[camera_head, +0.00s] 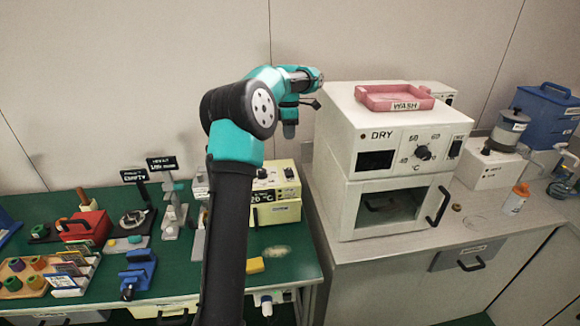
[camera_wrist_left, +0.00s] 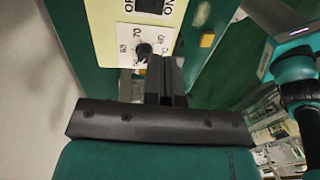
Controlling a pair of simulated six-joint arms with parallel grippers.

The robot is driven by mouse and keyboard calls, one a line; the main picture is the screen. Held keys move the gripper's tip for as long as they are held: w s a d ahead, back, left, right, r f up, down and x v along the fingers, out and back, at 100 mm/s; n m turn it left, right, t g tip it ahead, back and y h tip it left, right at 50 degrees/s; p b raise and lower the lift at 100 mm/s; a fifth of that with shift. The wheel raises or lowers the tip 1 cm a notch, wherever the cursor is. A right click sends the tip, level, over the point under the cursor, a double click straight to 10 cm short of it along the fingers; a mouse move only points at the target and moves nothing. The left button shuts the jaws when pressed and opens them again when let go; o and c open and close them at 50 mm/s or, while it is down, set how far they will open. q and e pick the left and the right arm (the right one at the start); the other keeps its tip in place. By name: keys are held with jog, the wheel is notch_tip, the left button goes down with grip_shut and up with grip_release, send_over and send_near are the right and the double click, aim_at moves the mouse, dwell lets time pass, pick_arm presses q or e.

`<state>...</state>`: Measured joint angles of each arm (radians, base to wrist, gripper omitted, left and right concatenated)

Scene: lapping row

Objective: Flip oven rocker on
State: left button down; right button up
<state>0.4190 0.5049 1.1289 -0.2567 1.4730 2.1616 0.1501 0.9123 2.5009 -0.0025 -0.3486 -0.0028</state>
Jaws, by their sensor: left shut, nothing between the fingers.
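The white oven (camera_head: 395,195), marked DRY, stands on the right-hand bench. Its front panel has a dark display, a round black dial (camera_head: 423,152) and a small dark rocker (camera_head: 455,148) at the right end. The rocker is too small to tell which way it is tipped. My left gripper (camera_head: 289,132) points down, left of the oven and apart from it. Its fingers are shut with nothing between them, as the left wrist view (camera_wrist_left: 166,78) also shows. My right gripper is not in view.
A smaller cream unit (camera_head: 275,207) stands on the green bench below my left gripper. The left wrist view shows a cream panel with a dial (camera_wrist_left: 143,50) and OFF and ON marks. A pink WASH tray (camera_head: 395,97) sits on the oven. A bottle (camera_head: 515,199) stands right.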

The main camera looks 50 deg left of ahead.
aim_at(290, 175)
pick_arm(q)
jog(key=shift+f, duration=0.1)
jog(key=f, duration=0.4)
jog(key=d+f, duration=0.1)
jog(key=f, duration=0.4)
jog(key=s+f, duration=0.1)
jog(key=f, duration=0.3)
jog(key=shift+d+f, duration=0.2)
jog(key=shift+f, duration=0.15)
